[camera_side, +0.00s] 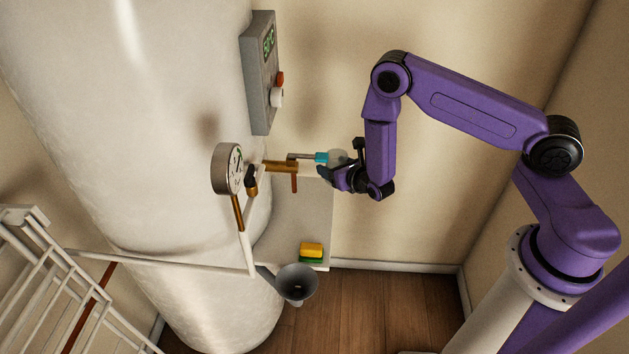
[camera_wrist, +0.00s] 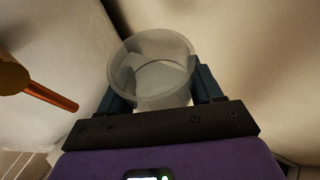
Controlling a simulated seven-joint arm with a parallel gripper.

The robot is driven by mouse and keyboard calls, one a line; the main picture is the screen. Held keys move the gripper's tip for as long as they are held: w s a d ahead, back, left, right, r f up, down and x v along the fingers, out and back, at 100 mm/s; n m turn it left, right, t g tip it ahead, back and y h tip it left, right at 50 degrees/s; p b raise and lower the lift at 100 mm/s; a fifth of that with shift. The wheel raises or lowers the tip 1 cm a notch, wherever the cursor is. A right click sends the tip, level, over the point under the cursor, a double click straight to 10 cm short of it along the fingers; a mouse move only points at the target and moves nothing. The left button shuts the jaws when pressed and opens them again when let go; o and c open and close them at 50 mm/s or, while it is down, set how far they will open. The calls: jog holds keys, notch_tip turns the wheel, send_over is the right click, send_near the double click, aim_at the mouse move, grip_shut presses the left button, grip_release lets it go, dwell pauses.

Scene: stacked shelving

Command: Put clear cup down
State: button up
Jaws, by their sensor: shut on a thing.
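The clear cup (camera_wrist: 150,75) is a see-through round cup. It sits between the two fingers of my gripper (camera_wrist: 153,90) in the wrist view, with its open rim facing the camera. The cup looks empty. In the side view my gripper (camera_side: 338,177) is at the middle, right of the copper pipe and the tank. The cup (camera_side: 338,157) shows there only as a faint pale shape by the fingers. My gripper is shut on the cup. I cannot tell from the side view whether the cup touches the ledge behind it.
A pale shelf (camera_side: 300,225) bears a yellow-green sponge (camera_side: 311,251). A grey funnel (camera_side: 297,283) and a white rack (camera_side: 60,270) are lower.

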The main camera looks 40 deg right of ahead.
jog(key=w+f, duration=0.3)
jog(key=w, duration=0.1)
jog(key=w+f, duration=0.4)
jog(key=shift+w+f, duration=0.15)
jog(key=shift+w+a+f, duration=0.1)
jog(key=shift+f, duration=1.5)
jog(key=shift+f, duration=0.15)
jog(key=o, duration=1.1)
jog(key=shift+r, duration=0.2)
jog(key=v, duration=1.2)
